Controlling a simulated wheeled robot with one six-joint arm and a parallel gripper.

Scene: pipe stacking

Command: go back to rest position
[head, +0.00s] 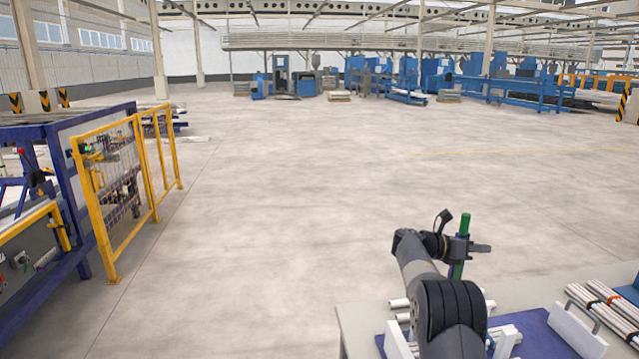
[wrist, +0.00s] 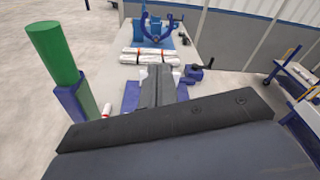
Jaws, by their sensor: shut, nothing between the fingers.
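My gripper (head: 482,248) is up in the air above the table at lower right in the head view. In the wrist view its dark fingers (wrist: 157,72) lie together with nothing between them. A green upright cylinder (head: 464,224) shows at the gripper in the head view; I cannot tell whether they touch. A green cylinder with a blue-purple lower part (wrist: 52,52) stands at the left in the wrist view. White pipes (head: 399,303) lie in a white holder on the table, partly hidden by my arm. Bundled pipes (head: 608,300) lie farther right.
The table (head: 352,322) carries a blue mat (head: 535,327) and a white bracket (head: 576,330). A yellow mesh fence (head: 106,195) and blue-framed machine stand at left. Blue machines line the far wall. The floor between is clear. A grey wall (wrist: 225,40) shows right of the wrist view.

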